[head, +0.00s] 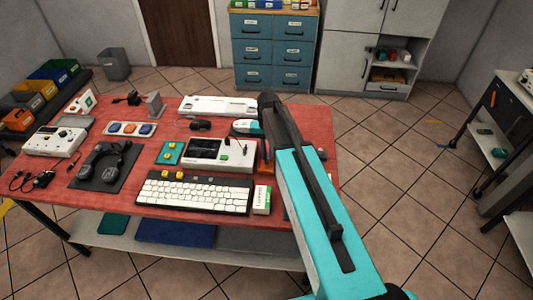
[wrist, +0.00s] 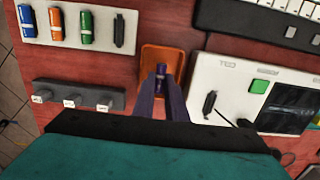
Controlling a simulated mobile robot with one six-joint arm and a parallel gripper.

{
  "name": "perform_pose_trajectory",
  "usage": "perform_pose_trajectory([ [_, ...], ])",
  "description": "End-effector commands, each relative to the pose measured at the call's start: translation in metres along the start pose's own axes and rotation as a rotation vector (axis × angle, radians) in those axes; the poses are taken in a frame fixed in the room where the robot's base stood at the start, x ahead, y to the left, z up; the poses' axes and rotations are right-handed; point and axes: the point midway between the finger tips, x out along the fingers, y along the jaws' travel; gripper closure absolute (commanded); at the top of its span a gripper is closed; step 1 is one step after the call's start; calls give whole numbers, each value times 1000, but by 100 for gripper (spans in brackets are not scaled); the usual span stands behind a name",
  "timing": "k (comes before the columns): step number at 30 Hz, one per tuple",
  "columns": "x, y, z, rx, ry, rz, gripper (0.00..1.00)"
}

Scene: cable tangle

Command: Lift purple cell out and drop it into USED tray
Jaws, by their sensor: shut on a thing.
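In the wrist view, my gripper (wrist: 160,84) points down with its two dark purple fingers close together. It is shut on a small cell (wrist: 161,70), of which only a dark, purplish end shows between the fingertips. The fingertips and cell are in front of an orange tray (wrist: 167,52); the height above it is hard to judge. No USED label is readable. The tray shows in the head view as an orange edge (head: 265,169) beside my arm, which hides my gripper there. A pale cell holder (wrist: 102,42) at upper left holds blue, orange and green cells, with one dark empty slot.
A white device (wrist: 228,74) with a screen, green button and cable stands right of the tray. A dark block (wrist: 78,94) with three white knobs is at left. A keyboard (head: 193,194) is nearby. The red table (head: 65,202) carries other clutter.

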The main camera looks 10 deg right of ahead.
Motion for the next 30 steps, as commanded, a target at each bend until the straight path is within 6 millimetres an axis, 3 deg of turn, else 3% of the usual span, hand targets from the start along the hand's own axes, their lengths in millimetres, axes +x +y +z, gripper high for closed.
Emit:
perform_pose_trajectory([
  [11,0,0,0,-1,0,0,99],
  [12,0,0,0,-1,0,0,87],
  [16,0,0,0,-1,0,0,66],
  [30,-4,-1,0,-1,0,0,66],
])
